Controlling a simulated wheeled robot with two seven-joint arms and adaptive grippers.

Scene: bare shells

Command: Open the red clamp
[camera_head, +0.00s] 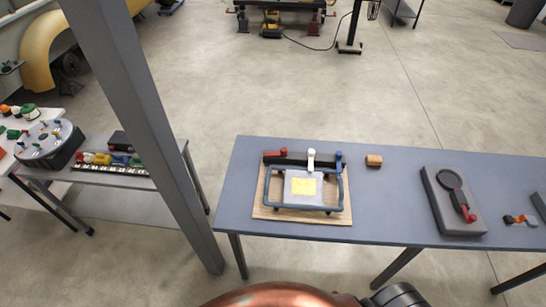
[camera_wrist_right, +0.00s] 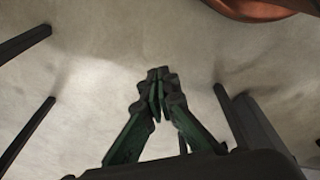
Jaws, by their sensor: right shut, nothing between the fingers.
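A fixture on a wooden board (camera_head: 262,210) stands on the grey-blue table. Along its back is a dark bar with a red clamp (camera_head: 275,153) at the left end, a white clamp (camera_head: 311,158) in the middle and a blue clamp (camera_head: 338,160) at the right. The red clamp's handle seems to lie flat along the bar; the white one stands up. My right gripper (camera_wrist_right: 160,80) shows in the right wrist view, its dark green fingers together and empty, over bare floor, away from the clamp. My left gripper is in neither view.
The table (camera_head: 385,215) also carries a small wooden block (camera_head: 374,160) and a grey block (camera_head: 452,200) with a round dark part and red handle. A grey post (camera_head: 145,110) stands left of the table. Side tables with small items are farther left.

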